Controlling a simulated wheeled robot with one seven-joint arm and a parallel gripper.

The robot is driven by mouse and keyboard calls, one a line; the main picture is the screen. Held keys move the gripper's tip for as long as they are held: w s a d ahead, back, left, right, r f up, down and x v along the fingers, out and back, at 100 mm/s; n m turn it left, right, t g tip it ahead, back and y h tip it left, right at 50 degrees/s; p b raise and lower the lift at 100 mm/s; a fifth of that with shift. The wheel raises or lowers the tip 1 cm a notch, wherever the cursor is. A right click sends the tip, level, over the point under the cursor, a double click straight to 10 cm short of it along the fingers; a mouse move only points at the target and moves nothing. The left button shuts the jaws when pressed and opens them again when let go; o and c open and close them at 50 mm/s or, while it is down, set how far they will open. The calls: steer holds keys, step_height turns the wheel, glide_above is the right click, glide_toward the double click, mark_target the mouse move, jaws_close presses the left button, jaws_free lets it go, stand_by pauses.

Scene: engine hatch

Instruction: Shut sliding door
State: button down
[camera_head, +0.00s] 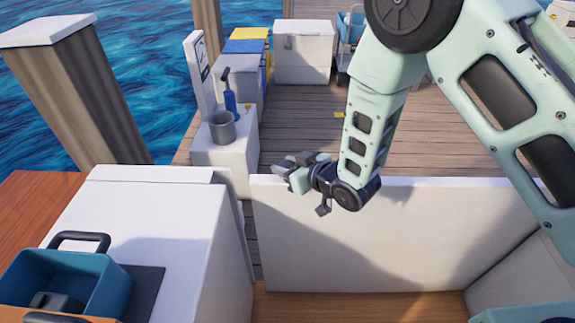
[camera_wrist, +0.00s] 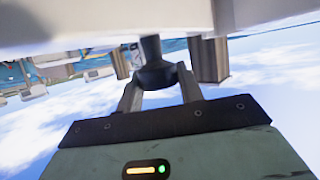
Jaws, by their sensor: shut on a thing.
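The sliding door looks to be the long white panel (camera_head: 345,245) standing across the middle of the head view. Its left end is close to a white cabinet (camera_head: 150,215), with a narrow gap between them. My gripper (camera_head: 290,166) is at the panel's upper left corner, on its far side. In the wrist view my gripper (camera_wrist: 160,92) has its two fingers on either side of a dark flared knob (camera_wrist: 155,68) and is shut on it. The knob hangs under a white surface (camera_wrist: 90,22), upside down in this view. The head view does not show the knob clearly.
A blue bin (camera_head: 75,280) sits on the cabinet at the lower left. A white box with a grey pot (camera_head: 222,127) stands beyond the gap. A wooden post (camera_head: 75,90) rises at the left. Open dock planks (camera_head: 300,110) lie beyond the panel.

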steer(key=a+b, duration=0.2)
steer(key=a, duration=0.7)
steer(key=shift+w+a+b, duration=0.15)
steer(key=shift+a+b, duration=0.15)
steer(key=shift+a, duration=0.05)
steer(key=shift+a+r, duration=0.1)
steer(key=c, duration=0.9)
jaws_free()
steer(key=shift+a, duration=0.1)
steer(key=b+v, duration=0.1)
steer(key=v, duration=1.6)
